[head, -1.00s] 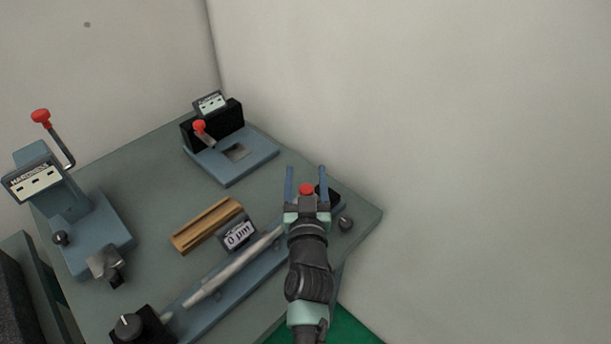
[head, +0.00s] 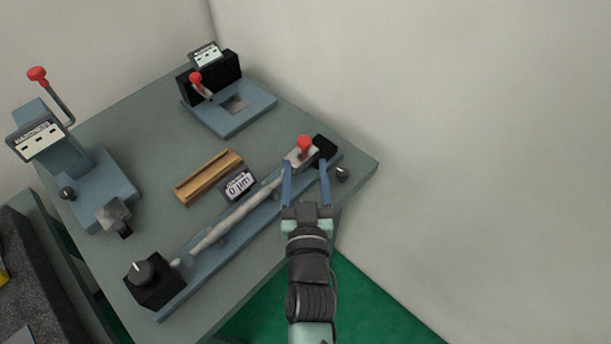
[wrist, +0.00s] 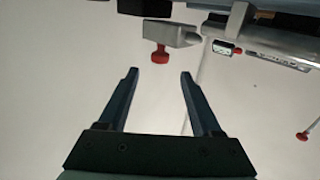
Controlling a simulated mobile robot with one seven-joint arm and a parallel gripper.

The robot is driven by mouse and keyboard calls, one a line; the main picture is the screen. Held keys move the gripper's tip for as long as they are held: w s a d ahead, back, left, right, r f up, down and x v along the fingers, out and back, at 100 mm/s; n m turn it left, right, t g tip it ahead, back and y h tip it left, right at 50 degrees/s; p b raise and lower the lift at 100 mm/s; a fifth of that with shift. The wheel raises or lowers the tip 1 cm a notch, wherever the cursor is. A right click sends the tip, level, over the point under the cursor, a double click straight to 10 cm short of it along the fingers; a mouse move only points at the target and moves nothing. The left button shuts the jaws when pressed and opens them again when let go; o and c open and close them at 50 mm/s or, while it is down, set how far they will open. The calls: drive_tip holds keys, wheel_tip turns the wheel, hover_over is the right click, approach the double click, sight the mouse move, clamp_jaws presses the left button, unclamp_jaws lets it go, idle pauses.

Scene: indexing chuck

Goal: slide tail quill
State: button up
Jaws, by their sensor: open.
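The tail quill is a light metal block with a red knob (head: 305,143) on top, at the right end of a long blue bench fixture (head: 215,260). A black end block (head: 325,149) stands just beyond it. A long pale bar (head: 235,223) lies along the fixture toward the quill. My gripper (head: 306,163) is open, its two blue fingers pointing up the picture toward the quill, with the red knob between and just beyond the tips. In the wrist view the red knob (wrist: 161,55) is ahead of the open fingers and apart from them. Nothing is held.
A small display (head: 239,186) and a wooden V-block (head: 208,178) are beside the fixture. A black dial block (head: 150,278) is at its left end. A hardness tester (head: 85,165) and another blue device (head: 228,105) stand on the grey table (head: 150,148). A wall rises behind.

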drive_tip(key=shift+s, duration=1)
drive_tip(key=w+a+r+n+t+y, duration=0.1)
drive_tip(key=w+r+t, duration=0.1)
drive_tip(key=r, duration=1.3)
drive_tip(key=w+a+r+t+y, duration=0.1)
drive_tip(key=w+r+t, duration=0.15)
drive_tip(key=r, duration=1.25)
drive_tip(key=s+r+t+h, duration=0.1)
drive_tip(key=s+r+t, duration=0.1)
drive_tip(key=s+r, duration=0.45)
drive_tip(key=s+d+r+m+t, duration=0.1)
drive_tip(key=s+r, duration=0.2)
drive_tip(key=r, duration=0.7)
drive_tip(key=s+r+t+h, duration=0.15)
drive_tip(key=s+r, duration=0.25)
drive_tip(key=r, duration=0.4)
wheel_tip(320, 180, down, 52)
drive_tip(key=b, duration=5)
drive_tip(key=shift+b, duration=0.35)
